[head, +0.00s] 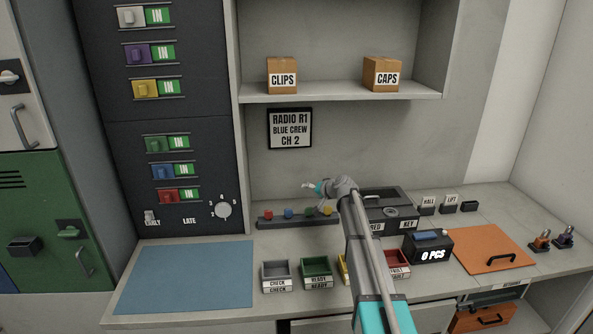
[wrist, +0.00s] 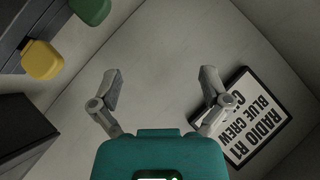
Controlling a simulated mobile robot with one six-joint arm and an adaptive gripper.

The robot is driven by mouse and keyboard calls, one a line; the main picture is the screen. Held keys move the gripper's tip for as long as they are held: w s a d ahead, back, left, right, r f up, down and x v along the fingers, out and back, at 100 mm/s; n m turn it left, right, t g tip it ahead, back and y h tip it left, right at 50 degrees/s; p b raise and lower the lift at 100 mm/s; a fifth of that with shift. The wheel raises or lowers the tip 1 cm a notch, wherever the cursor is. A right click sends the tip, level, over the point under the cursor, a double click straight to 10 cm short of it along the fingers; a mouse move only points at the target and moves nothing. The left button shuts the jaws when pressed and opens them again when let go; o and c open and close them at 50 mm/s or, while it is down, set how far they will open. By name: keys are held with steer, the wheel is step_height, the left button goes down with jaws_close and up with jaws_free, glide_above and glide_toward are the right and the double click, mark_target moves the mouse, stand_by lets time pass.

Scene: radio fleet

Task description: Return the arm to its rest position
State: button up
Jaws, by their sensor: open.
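My gripper shows in the wrist view (wrist: 160,90) with its two fingers spread wide and nothing between them. In the head view my arm reaches up from the bottom over the counter, and the gripper (head: 312,187) points left above the strip of coloured knobs, mostly hidden behind my wrist. A yellow knob (wrist: 42,60) and a green knob (wrist: 90,10) are at the upper left, apart from the fingers.
The counter holds a blue mat (head: 185,277), a grey CHECK bin (head: 277,273), a green READY bin (head: 317,271), a black "0 PCS" box (head: 428,248) and an orange panel (head: 493,250). A shelf (head: 340,91) with two cartons overhangs the back. The blue mat is bare.

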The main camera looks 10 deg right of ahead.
steer(key=s+a+f+n+g, duration=0.1)
steer(key=s+f, duration=0.1)
steer(key=s, duration=0.6)
steer(key=s+a+f+n+g+h, duration=0.1)
steer(key=s+f+g, duration=0.1)
steer(key=s, duration=0.5)
steer(key=s+a+f+n+g+h, duration=0.1)
steer(key=s+f+g, duration=0.1)
steer(key=s, duration=0.6)
steer(key=shift+s+a+f, duration=0.15)
steer(key=shift+s+f, duration=0.2)
steer(key=s+d+f+g+h, duration=0.1)
steer(key=s+g+h, duration=0.1)
steer(key=s, duration=0.8)
steer(key=s+d+f+g+h, duration=0.1)
steer(key=s+d+g+h, duration=0.1)
steer(key=s, duration=0.8)
steer(key=shift+s+f+n+g+h, duration=0.2)
steer(key=shift+n+g+h, duration=0.1)
steer(key=shift+n+g, duration=0.1)
steer(key=shift+w+d, duration=0.1)
